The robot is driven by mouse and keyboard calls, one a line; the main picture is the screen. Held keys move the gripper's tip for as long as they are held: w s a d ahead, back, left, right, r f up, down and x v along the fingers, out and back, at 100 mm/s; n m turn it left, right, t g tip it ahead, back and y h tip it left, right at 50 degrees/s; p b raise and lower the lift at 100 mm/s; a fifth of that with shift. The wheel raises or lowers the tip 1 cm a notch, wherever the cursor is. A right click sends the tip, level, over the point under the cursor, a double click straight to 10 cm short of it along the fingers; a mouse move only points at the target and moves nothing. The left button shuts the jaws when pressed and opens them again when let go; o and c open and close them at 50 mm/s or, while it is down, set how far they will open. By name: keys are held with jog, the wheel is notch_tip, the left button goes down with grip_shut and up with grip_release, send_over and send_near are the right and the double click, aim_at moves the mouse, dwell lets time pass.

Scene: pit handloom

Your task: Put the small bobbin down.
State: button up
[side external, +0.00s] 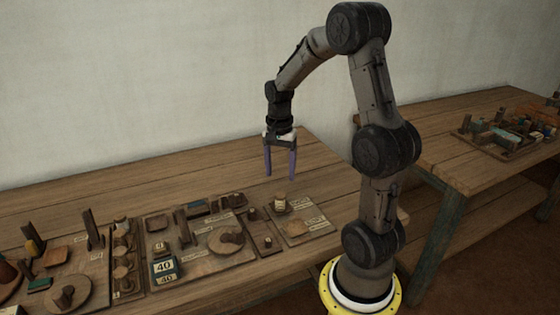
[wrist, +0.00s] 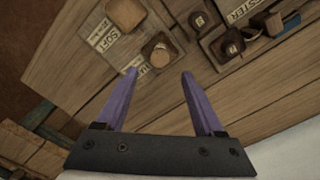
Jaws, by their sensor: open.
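A small bobbin-like spool (side external: 280,201), pale around the middle, stands upright near the back edge of the right-hand labelled board (side external: 322,232). In the wrist view a round-topped wooden piece (wrist: 160,50), which looks like the same spool, lies just beyond the gap between my fingertips. My gripper (side external: 280,174) points down above the spool, apart from it. Its two purple fingers, also in the wrist view (wrist: 159,74), are spread with nothing between them.
A shallow wooden dish (side external: 294,228) lies on the same board. The table behind (side external: 200,170) is bare. Another table (side external: 470,115) with a filled tray stands at right.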

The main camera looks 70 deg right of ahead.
jog(key=s+a+r+n+t, duration=0.1)
jog(key=a+r+n+t, duration=0.1)
jog(key=a+r+n, duration=0.6)
jog(key=s+a+r+n+t, duration=0.1)
jog(key=s+a+n, duration=0.3)
jog(key=a, duration=0.3)
jog(key=s+a+r+n+t, duration=0.2)
jog(key=s+a+n, duration=0.3)
jog(key=a+n, duration=0.1)
jog(key=shift+a+r+t, duration=0.25)
jog(key=shift+a+t, duration=0.05)
jog(key=shift+a, duration=0.2)
